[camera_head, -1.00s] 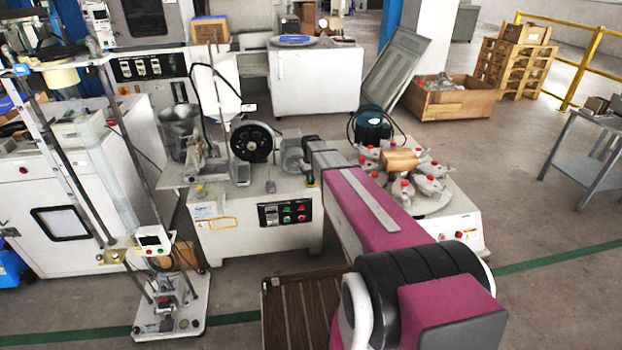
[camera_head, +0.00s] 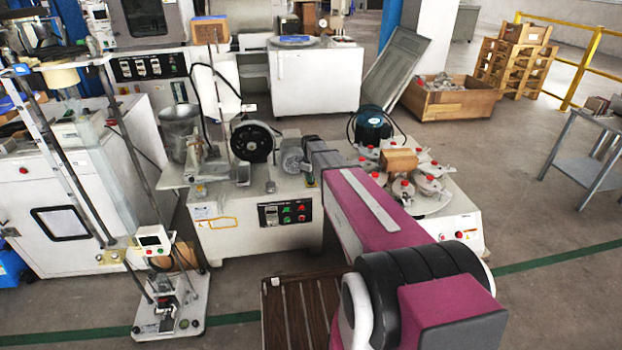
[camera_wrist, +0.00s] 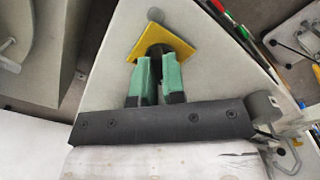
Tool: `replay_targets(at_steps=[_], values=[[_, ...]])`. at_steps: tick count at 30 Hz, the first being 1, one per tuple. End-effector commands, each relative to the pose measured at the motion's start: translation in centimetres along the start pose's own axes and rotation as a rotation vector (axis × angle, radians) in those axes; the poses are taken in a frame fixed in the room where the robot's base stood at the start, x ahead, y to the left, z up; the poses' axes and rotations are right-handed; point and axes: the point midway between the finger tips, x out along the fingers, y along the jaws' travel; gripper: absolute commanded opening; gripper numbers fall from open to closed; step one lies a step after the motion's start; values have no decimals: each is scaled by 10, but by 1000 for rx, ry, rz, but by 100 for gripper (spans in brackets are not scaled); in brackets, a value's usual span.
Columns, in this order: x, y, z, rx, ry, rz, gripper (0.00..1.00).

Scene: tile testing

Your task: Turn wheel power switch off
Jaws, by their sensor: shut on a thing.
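In the wrist view, my gripper (camera_wrist: 158,82) has green fingers close together on a dark knob (camera_wrist: 157,50). The knob, which looks like the wheel power switch, stands on a yellow square plate (camera_wrist: 180,48) on a pale grey surface. The fingers cover part of the knob, so its turned position is unclear. In the head view, my magenta arm reaches to the white machine (camera_head: 225,235) with the black wheel (camera_head: 253,143). My gripper, the knob and the yellow plate cannot be made out there.
The machine's front has a black control panel (camera_head: 285,213) with green and red buttons. A turntable (camera_head: 430,203) with several red-capped pieces stands right of my arm. A stand with a small display (camera_head: 153,238) is at the lower left. Floor at the right is open before a grey table (camera_head: 590,150).

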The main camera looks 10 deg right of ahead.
Motion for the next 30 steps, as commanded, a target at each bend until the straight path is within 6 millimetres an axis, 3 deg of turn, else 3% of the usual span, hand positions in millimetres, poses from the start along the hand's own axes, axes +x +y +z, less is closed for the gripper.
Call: replay_targets(at_steps=[12,13,15,25,30], values=[[0,0,0,-8,0,1,0],[0,0,0,-8,0,1,20],[0,0,0,-8,0,1,36],[-3,0,0,-6,0,1,36],[-23,0,0,-6,2,2,36]])
